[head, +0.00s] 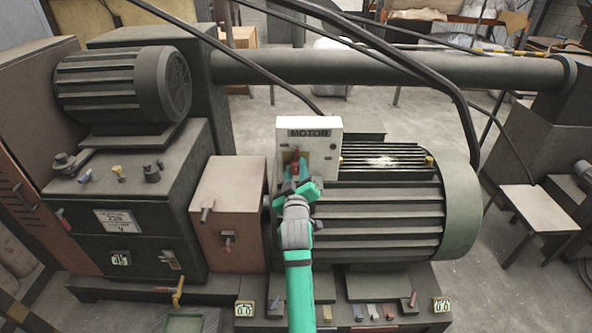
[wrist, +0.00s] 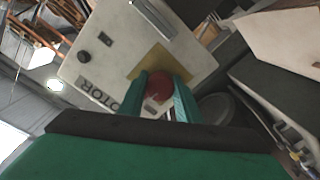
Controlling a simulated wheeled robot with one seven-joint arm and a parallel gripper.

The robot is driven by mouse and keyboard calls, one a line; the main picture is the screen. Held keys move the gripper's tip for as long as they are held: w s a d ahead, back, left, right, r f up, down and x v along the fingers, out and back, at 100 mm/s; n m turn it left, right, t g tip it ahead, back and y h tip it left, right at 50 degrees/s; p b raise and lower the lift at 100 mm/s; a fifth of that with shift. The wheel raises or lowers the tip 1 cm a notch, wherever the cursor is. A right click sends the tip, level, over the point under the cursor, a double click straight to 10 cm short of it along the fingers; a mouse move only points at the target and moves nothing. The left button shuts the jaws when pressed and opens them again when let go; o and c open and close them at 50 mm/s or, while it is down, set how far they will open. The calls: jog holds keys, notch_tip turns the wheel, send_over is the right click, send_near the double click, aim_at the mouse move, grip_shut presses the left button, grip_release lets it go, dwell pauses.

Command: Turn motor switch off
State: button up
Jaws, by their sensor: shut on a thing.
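The motor switch box is a pale panel (head: 331,137) labelled MOTOR, standing on the large motor in the middle of the head view. The panel also fills the upper middle of the wrist view (wrist: 112,52), where it looks tilted. A red switch handle (wrist: 159,86) stands out from a yellow plate on the panel. It also shows in the head view (head: 295,160), just above my gripper. My gripper (head: 297,181) is in front of the box. In the wrist view, its two green fingers (wrist: 161,92) are shut on the red handle, one on each side. The handle's exact angle is partly hidden.
The large ribbed motor (head: 385,215) is right of and below my gripper. A brown box (head: 229,203) stands close on the left. Black cables (head: 380,55) arch above the switch box. Small levers (head: 372,312) line the front base.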

jog(key=shift+r+n, duration=0.15)
jog(key=shift+n, duration=0.25)
jog(key=o, duration=1.1)
jog(key=shift+c, duration=0.2)
jog(key=s, duration=1)
jog(key=shift+s, duration=0.4)
